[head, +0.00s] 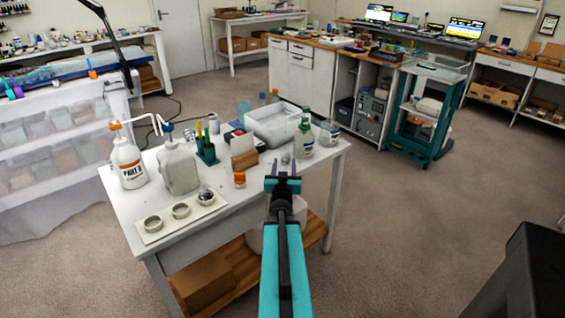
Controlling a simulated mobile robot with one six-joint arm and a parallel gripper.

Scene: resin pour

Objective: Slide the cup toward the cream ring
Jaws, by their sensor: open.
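A small greyish cup (285,158) stands on the white table near its front right part, just beyond my gripper. My gripper (283,169) is open, with its two fingers pointing at the cup. I cannot tell whether the fingers touch the cup or stop short of it. No separate cream ring can be made out clearly.
A green-labelled bottle (304,139) stands close right of the cup. Behind are a white bin (272,128) and a green holder (206,152). A white jug (179,168) and pump bottle (129,163) stand left.

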